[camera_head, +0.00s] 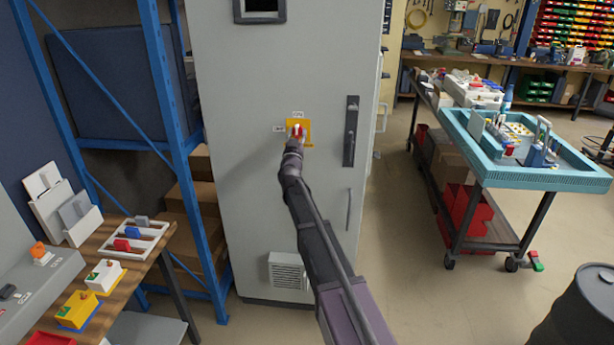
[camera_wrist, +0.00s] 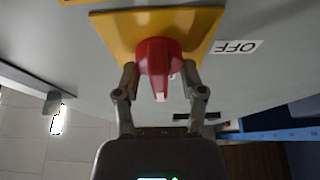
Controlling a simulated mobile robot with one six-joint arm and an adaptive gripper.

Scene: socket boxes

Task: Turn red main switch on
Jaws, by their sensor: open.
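The red main switch (camera_head: 297,132) is a red knob on a yellow plate (camera_head: 306,127), on the front of the tall grey cabinet (camera_head: 250,190). An ON label (camera_head: 298,114) is above the plate and an OFF label (camera_head: 278,128) is to its left. In the wrist view the red knob (camera_wrist: 157,56) shows a white mark facing the bottom of the picture, and the OFF label (camera_wrist: 236,47) appears inverted. My gripper (camera_wrist: 160,76) is open, with one finger on each side of the knob. I cannot tell whether the fingers touch it.
A dark vertical handle (camera_head: 350,131) is right of the switch on the cabinet. A blue shelf frame (camera_head: 180,130) and a wooden workbench (camera_head: 150,262) are on the left. A teal-topped cart (camera_head: 560,178) stands right, a dark barrel (camera_head: 585,310) lower right. Floor between cabinet and cart is clear.

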